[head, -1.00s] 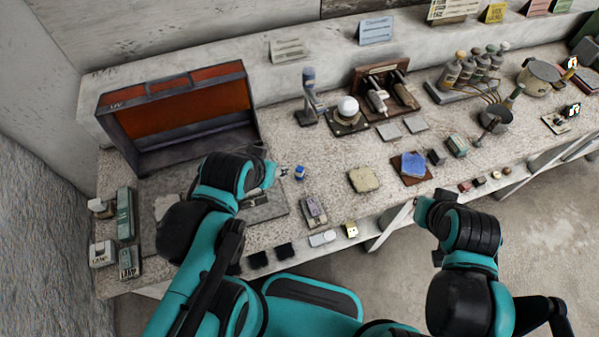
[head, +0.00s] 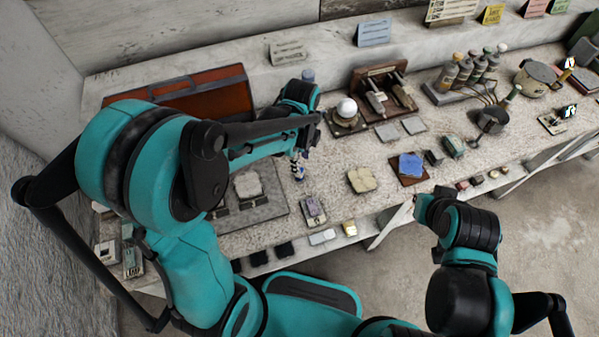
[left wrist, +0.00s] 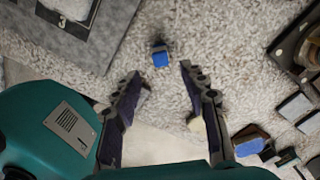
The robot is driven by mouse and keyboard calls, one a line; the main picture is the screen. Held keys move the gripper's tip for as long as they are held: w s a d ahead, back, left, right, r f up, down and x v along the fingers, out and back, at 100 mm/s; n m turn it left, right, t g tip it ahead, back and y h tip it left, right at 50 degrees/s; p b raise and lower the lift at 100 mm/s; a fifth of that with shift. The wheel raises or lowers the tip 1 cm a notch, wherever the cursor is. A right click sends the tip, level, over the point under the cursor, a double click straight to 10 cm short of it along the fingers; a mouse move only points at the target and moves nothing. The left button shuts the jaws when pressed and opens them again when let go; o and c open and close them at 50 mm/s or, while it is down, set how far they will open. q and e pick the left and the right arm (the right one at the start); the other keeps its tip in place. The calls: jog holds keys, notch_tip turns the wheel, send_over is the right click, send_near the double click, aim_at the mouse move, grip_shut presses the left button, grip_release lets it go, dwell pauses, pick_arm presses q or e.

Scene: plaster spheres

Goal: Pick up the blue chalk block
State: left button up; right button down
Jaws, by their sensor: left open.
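The blue chalk block (left wrist: 160,58) is small, with a dark end, and lies on the speckled bench top in the left wrist view. In the head view it (head: 299,176) shows small, partly covered by my left gripper (head: 297,160). In the left wrist view my left gripper (left wrist: 159,72) is open and empty, its fingertips either side of the line to the block. The block sits just beyond the tips in the picture; the height gap cannot be told. My right gripper (head: 418,204) is off the bench's front edge; its jaws are too small to read.
A grey numbered tray (head: 268,208) lies left of the block, with a pale slab on it. A small device (head: 313,210) and a pale yellow slab (head: 362,180) are nearby. A blue pad (head: 410,164) rests on a brown board to the right. An orange-lined case (head: 205,92) stands behind.

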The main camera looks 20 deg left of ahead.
pick_arm(q)
jog(key=f+b, duration=0.1)
jog(key=f, duration=0.1)
jog(key=f+b, duration=0.1)
jog(key=f, duration=0.2)
jog(key=f+b, duration=0.1)
jog(key=f, duration=0.1)
jog(key=shift+w+a+f, duration=0.2)
jog(key=shift+a+f, duration=0.05)
jog(key=shift+f, duration=0.05)
jog(key=shift+r, duration=0.1)
jog(key=shift+c, duration=0.4)
grip_shut()
